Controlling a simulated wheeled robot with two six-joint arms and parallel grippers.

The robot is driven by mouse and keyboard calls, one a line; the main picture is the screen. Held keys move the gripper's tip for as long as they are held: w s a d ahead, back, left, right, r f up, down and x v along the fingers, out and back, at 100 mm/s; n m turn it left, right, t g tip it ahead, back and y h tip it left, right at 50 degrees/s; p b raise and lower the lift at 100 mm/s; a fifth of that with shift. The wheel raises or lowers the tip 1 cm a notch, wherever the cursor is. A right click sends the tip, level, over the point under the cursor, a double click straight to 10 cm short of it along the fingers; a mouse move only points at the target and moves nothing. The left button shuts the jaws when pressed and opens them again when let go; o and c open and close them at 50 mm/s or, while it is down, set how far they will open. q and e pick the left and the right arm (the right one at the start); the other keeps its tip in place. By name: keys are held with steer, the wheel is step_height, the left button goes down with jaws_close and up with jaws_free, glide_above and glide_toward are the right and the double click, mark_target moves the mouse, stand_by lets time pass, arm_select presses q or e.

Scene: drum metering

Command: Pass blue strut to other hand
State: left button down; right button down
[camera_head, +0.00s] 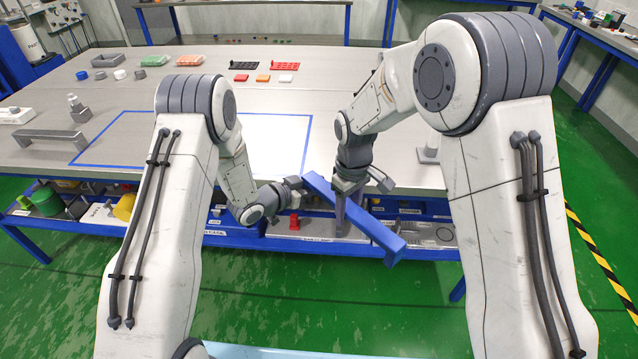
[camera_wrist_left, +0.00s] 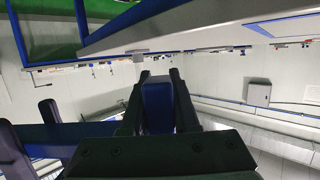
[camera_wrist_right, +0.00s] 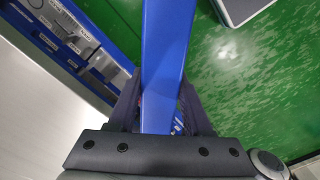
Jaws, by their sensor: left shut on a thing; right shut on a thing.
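The blue strut (camera_head: 375,228) is a long bar held in the air in front of the table's front edge. It slants from upper left to lower right in the head view, with a short bent end at the lower right. My left gripper (camera_head: 300,184) is shut on its upper left end; in the left wrist view the strut's end (camera_wrist_left: 157,104) sits between the fingers. My right gripper (camera_head: 345,196) comes down from above and is shut on the strut farther along; in the right wrist view the strut (camera_wrist_right: 166,50) runs between the fingers. The fingertips are partly hidden.
The table (camera_head: 380,95) has a blue taped rectangle (camera_head: 300,118), mostly bare. A grey bracket (camera_head: 52,138) stands at left; coloured trays and small blocks lie at the back. A shelf with bins (camera_head: 80,203) runs below the front edge, close behind the strut.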

arm_select(q)
steer(key=shift+s+d, duration=0.25)
steer(key=shift+d, duration=0.1)
arm_select(e)
steer(key=shift+w+a+r, duration=0.15)
steer(key=shift+w+a, duration=0.15)
steer(key=shift+c, duration=1.2)
jaws_free()
arm_select(q)
steer(key=shift+w+a, duration=0.1)
steer(key=shift+a, duration=0.05)
arm_select(e)
steer(key=shift+s+d, duration=0.1)
